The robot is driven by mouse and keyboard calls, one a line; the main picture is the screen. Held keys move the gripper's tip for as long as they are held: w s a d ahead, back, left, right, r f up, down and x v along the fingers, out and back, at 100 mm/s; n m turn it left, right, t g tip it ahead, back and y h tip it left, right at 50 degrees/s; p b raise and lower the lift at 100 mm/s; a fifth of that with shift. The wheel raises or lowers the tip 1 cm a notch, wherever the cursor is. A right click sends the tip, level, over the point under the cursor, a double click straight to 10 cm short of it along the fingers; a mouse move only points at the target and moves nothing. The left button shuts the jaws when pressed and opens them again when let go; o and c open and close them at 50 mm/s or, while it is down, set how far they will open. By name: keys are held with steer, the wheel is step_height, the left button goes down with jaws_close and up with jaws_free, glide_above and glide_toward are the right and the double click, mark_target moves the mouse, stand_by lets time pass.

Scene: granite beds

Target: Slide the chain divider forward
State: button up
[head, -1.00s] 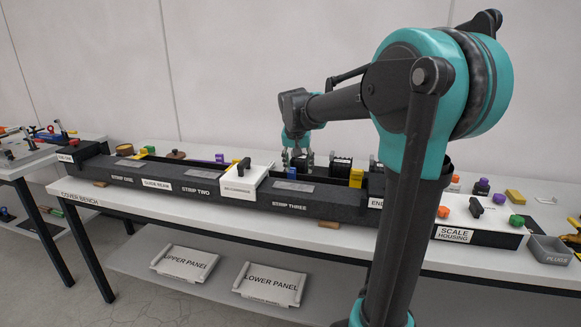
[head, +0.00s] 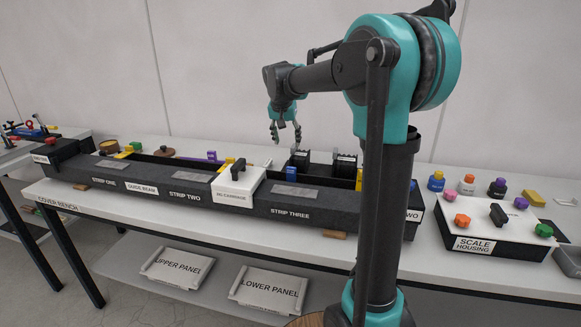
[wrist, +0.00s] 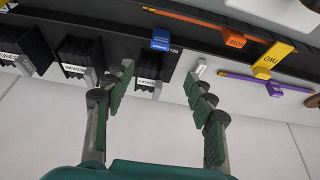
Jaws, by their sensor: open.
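My gripper (head: 286,136) is open and empty, pointing down above the rear side of the long dark beam (head: 290,211). In the wrist view my gripper (wrist: 160,84) has its two fingers spread wide. Black ridged blocks with white labels, one here (wrist: 80,55), sit beyond the left finger. A blue block (wrist: 161,39) lies beyond the gap between the fingers. Orange (wrist: 235,39) and yellow (wrist: 273,61) tabs are to the right. No readable label names the chain divider, so I cannot tell which piece it is.
A white carriage (head: 237,187) with a black handle sits across the beam. The scale housing (head: 490,243) and several coloured bottles stand at the right. The Upper Panel (head: 177,267) and Lower Panel (head: 268,290) lie on the shelf below. A purple rod (wrist: 240,78) shows in the wrist view.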

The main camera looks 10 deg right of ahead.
mark_target(291, 168)
steer(key=x, duration=1.5)
steer(key=shift+w+f, duration=0.15)
steer(key=shift+f, duration=0.1)
jaws_close()
